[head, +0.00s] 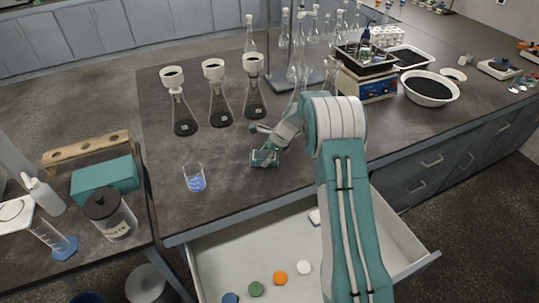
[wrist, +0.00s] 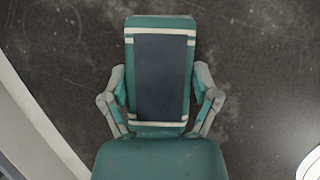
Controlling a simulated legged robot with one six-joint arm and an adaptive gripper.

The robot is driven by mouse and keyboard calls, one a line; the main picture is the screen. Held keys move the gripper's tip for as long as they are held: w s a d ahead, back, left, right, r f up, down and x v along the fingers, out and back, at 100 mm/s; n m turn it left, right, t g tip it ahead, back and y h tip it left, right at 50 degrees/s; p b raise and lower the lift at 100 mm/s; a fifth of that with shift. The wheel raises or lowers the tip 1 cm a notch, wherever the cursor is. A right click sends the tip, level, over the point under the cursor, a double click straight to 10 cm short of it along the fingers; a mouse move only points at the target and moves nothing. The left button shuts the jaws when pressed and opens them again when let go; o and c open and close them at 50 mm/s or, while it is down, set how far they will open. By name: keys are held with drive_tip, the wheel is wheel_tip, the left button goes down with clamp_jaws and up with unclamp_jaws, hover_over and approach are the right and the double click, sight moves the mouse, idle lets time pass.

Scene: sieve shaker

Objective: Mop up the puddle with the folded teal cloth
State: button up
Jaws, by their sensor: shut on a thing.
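The folded teal cloth (wrist: 160,22) has white stripes near its ends and a dark panel across its middle in the wrist view. My gripper (wrist: 160,85) is shut on it, one finger at each long side. In the head view the cloth (head: 264,158) shows small under my gripper (head: 268,146), at or just above the dark bench top (head: 228,168); I cannot tell whether it touches. I cannot make out the puddle; the bench around the cloth shows only faint pale stains, and my arm hides part of the bench.
A beaker of blue liquid (head: 194,178) stands left of the cloth. Several funnel-topped flasks (head: 221,108) stand behind it. A sieve shaker (head: 368,88) and a bowl of dark grains (head: 430,88) are at right. An open drawer (head: 220,262) juts out in front.

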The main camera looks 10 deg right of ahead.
drive_tip(key=shift+a, duration=0.2)
drive_tip(key=shift+r, duration=0.15)
drive_tip(key=shift+r, duration=3.45)
